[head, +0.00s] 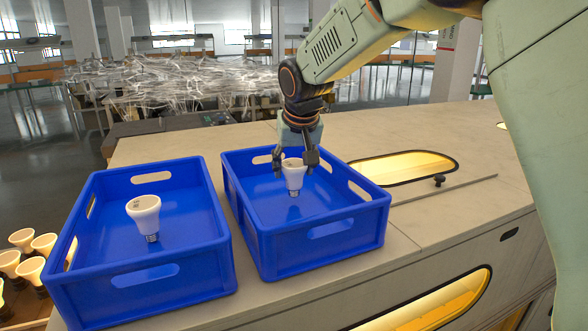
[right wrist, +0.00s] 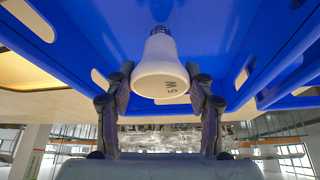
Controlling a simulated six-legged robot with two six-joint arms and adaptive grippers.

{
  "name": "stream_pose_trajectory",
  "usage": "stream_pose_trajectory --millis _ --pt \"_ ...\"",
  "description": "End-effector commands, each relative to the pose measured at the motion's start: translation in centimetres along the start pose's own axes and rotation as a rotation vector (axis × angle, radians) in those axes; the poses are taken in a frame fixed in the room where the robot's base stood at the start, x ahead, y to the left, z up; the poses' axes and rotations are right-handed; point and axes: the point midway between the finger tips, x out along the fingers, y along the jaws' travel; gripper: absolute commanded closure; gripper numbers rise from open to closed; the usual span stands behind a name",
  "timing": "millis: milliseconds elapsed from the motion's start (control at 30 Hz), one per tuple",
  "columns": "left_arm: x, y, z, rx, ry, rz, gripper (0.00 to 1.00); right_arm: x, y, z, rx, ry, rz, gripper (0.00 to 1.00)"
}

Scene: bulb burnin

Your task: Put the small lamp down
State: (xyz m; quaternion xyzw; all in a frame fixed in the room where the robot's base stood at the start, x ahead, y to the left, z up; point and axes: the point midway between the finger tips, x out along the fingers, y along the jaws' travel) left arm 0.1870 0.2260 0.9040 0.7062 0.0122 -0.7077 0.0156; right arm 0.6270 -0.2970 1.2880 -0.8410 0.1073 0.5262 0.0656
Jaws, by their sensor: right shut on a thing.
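A small white lamp (head: 293,174) with a metal screw base hangs base down in my right gripper (head: 296,160), inside the right blue crate (head: 318,241). In the right wrist view the lamp (right wrist: 161,72) sits between the two fingers of the gripper (right wrist: 160,82), its face marked "5W". Whether its base touches the crate floor I cannot tell. Another white lamp (head: 145,216) with a screw base stands in the left blue crate (head: 150,285). My left gripper is not in view.
Both crates stand side by side on a pale worktop (head: 420,215), with a narrow gap between them. Several lit lamps (head: 30,268) are at the lower left. A glowing oval window (head: 405,167) and a small black knob (head: 439,181) lie right of the crates.

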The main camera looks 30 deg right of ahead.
Motion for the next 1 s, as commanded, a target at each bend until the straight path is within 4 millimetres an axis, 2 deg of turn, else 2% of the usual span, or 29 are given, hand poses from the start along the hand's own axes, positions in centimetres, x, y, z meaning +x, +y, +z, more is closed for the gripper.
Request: stream_pose_trajectory --millis 100,533,567,800,1000 --pt "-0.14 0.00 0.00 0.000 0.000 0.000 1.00 0.89 -0.01 0.35 0.000 0.001 0.000 0.78" --pt "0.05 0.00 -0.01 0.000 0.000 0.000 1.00 1.49 -0.01 0.45 0.000 0.001 0.000 0.78" --pt "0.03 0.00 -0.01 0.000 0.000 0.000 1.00 1.48 0.00 0.46 0.000 0.000 0.000 0.45" --pt "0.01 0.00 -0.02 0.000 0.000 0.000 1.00 1.42 -0.01 0.44 0.000 0.000 0.000 0.24" --pt "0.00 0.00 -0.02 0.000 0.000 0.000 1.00 1.40 -0.02 0.43 0.000 0.001 0.000 0.24"
